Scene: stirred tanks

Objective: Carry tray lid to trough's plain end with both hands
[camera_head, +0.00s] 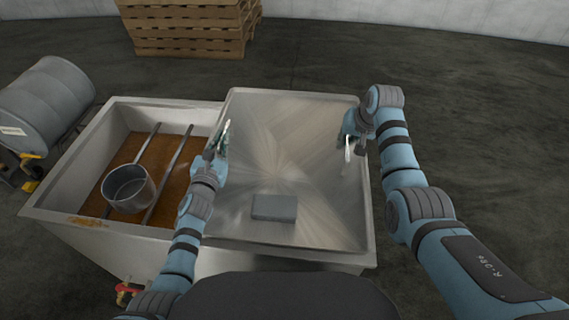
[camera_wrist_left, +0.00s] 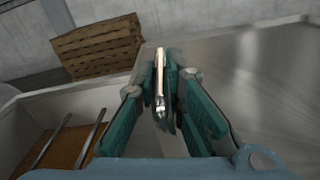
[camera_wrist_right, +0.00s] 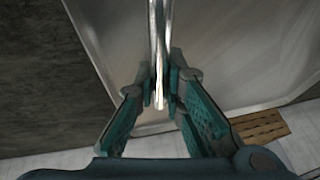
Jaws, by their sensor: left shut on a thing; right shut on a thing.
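The tray lid (camera_head: 285,150) is a wide, flat sheet of brushed metal over the right part of the trough (camera_head: 120,230). A bar handle stands near each side edge of the lid. My left gripper (camera_head: 217,147) is shut on the left handle (camera_wrist_left: 159,66), which stands between its fingers in the left wrist view. My right gripper (camera_head: 348,138) is shut on the right handle (camera_wrist_right: 158,35) at the lid's far right. A grey block (camera_head: 274,207) lies on the lid's near part. I cannot tell whether the lid touches the trough's rim.
The trough's open left part shows a rusty brown floor, two rails (camera_head: 168,172) and a metal pot (camera_head: 129,188). A grey drum (camera_head: 45,103) lies at the left. Wooden pallets (camera_head: 190,28) are stacked behind. The floor at the right is clear.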

